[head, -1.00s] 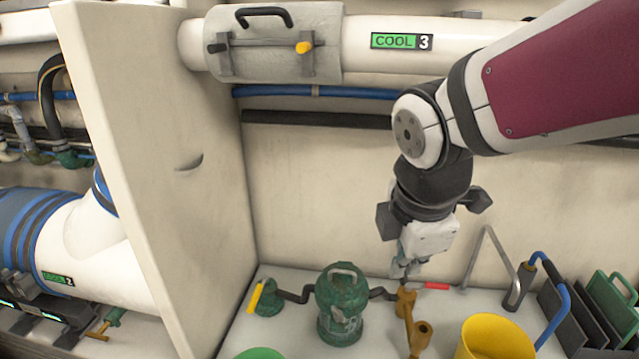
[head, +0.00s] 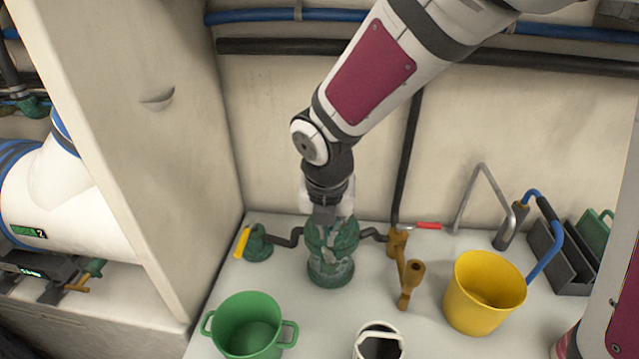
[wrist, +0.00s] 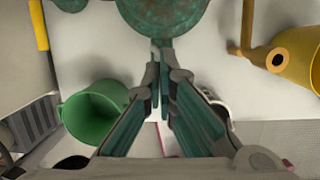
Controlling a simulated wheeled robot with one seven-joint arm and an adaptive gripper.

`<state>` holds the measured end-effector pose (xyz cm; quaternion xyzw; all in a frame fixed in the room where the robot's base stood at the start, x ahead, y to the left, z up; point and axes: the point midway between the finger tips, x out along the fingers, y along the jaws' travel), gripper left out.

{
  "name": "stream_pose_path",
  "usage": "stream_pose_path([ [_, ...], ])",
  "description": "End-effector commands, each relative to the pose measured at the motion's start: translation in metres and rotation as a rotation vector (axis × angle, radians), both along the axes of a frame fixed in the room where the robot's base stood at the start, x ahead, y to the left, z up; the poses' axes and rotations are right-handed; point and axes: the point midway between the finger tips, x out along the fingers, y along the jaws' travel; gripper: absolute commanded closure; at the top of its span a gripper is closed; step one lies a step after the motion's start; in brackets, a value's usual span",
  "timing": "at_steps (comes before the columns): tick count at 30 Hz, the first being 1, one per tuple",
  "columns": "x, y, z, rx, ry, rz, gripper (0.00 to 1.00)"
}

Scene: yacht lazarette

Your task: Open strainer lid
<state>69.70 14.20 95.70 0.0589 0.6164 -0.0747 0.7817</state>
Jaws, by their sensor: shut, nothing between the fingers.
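The strainer (head: 331,270) is a weathered green canister on the white bench, with dark pipes at both sides. My gripper (head: 328,222) points down over its top in the head view and hides the lid and its handle. In the wrist view the round green top of the strainer (wrist: 160,14) shows at the upper edge, cut off by the frame. There my gripper (wrist: 160,55) has its teal fingers together and empty, with the tips at the near rim of the strainer. Whether they touch it I cannot tell. The lid appears to be on.
A yellow-handled valve (head: 257,243) stands left of the strainer, and a brass valve (head: 402,262) right. A green bucket (head: 246,325), a white container (head: 380,340) and a yellow bucket (head: 484,292) stand in front. A partition wall (head: 130,150) rises at left.

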Motion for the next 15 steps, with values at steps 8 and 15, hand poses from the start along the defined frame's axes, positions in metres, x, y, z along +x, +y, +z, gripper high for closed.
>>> stream_pose_path([
  [8,0.019,-0.004,-0.037,0.0,-0.003,-0.004,1.0],
  [15,0.039,-0.008,-0.022,0.0,-0.001,-0.003,1.0],
])
